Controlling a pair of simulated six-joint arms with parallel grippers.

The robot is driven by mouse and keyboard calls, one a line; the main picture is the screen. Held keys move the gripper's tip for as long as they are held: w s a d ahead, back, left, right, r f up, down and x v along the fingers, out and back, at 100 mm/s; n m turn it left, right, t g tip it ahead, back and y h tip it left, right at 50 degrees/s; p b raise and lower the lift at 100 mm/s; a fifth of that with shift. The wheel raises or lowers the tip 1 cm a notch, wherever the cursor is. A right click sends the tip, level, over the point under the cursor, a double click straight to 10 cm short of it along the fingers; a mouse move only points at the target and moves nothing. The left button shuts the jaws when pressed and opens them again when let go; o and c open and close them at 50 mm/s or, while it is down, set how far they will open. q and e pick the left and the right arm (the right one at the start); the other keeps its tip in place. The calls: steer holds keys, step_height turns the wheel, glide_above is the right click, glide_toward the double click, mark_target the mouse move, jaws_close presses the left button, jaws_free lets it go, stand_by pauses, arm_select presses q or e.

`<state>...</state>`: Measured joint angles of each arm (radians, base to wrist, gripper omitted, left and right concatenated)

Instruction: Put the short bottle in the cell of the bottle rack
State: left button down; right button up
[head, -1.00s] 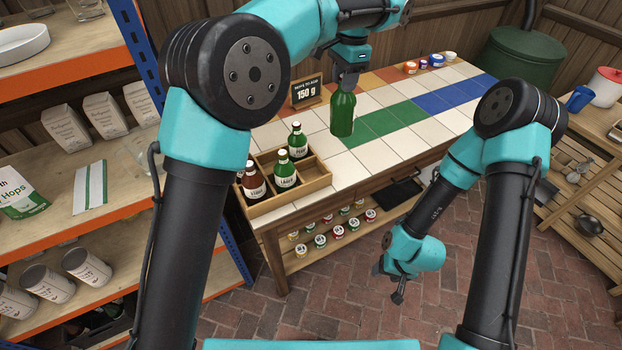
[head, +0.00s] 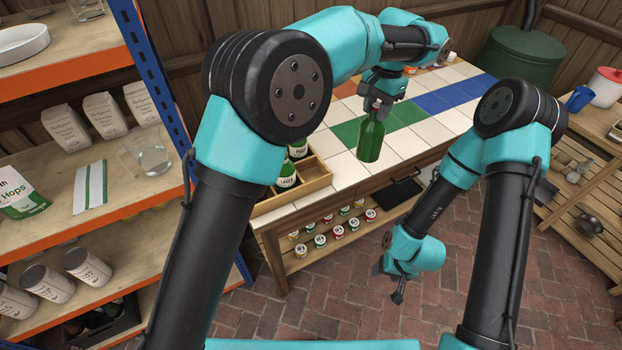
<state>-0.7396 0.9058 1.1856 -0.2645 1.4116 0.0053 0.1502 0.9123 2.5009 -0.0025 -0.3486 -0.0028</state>
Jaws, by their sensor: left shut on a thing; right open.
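A green short bottle (head: 370,140) hangs upright from my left gripper (head: 376,104), which is shut on its neck. The bottle is over the front part of the tiled table, to the right of the wooden bottle rack (head: 318,182). The rack stands at the table's left end. Green labelled bottles (head: 287,177) stand in some of its cells, and cells on its right side look empty. My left arm hides the rack's left part. My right gripper (head: 398,290) is open and empty, low in front of the table over the brick floor.
The tiled table (head: 405,145) has free room right of the rack. Small jars (head: 320,240) stand on its lower shelf. A shelf unit with bags and a glass mug (head: 150,155) is at left. A slatted bench (head: 590,220) is at right.

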arm_select(q)
steer(key=w+a+f+m, duration=0.2)
steer(key=w+a+f, duration=0.1)
steer(key=a, duration=0.5)
steer(key=w+a+f+m, duration=0.2)
steer(key=a+f, duration=0.1)
steer(key=a, duration=0.5)
steer(key=shift+w+f+m+y, duration=0.3)
steer(key=shift+w+f+m, duration=0.05)
steer(key=shift+w+m, duration=0.05)
steer(key=shift+f, duration=2.6)
steer(key=shift+f, duration=2.55)
steer(key=c, duration=0.8)
jaws_free()
